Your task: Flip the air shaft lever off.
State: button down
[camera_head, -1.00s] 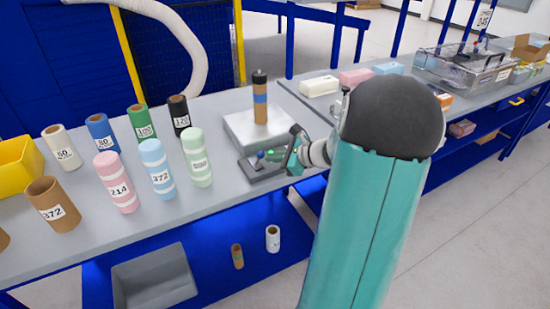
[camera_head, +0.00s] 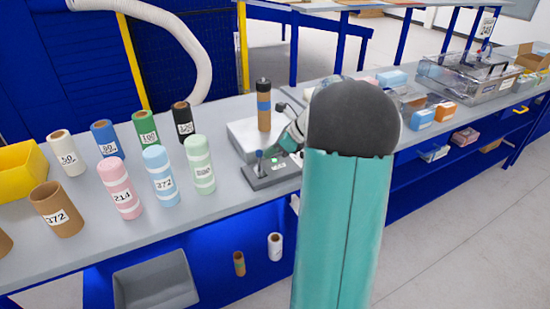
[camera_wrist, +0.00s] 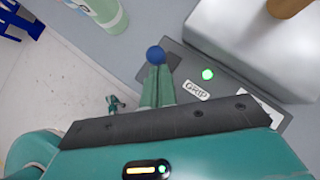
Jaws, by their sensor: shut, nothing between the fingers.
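The lever has a round blue knob (camera_head: 259,154) and stands on a dark grey control box (camera_head: 262,180) on the bench. In the wrist view the knob (camera_wrist: 155,55) shows just beyond my gripper's (camera_wrist: 158,72) closed fingertips, which hide the lever's shaft. I cannot tell whether they touch it. A lit green lamp (camera_wrist: 207,74) and a "GRIP" label (camera_wrist: 196,91) are right of the knob. The upright air shaft carries a brown core (camera_head: 264,120) with a blue band and black top, on a pale metal block (camera_head: 240,137). My arm partly hides the box's right side in the head view.
Pink (camera_head: 119,188), light blue (camera_head: 160,177) and pale green (camera_head: 199,165) rolls stand left of the box, with several cores behind. A yellow bin (camera_head: 22,170) is at far left. Clear bench lies directly left of the box.

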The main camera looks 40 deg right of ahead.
jog(key=shift+w+d+r+m+g+y, duration=0.15)
jog(key=shift+w+d+r+m+g, duration=0.1)
jog(key=shift+w+r+g, duration=0.4)
jog(key=shift+w+d+r+m+g+y, duration=0.2)
jog(key=shift+w+r+g, duration=0.25)
jog(key=shift+w+g, duration=0.4)
jog(key=d+v, duration=0.1)
jog(key=v, duration=1.2)
jog(key=shift+w+d+f, duration=0.2)
jog(key=shift+w+f, duration=0.05)
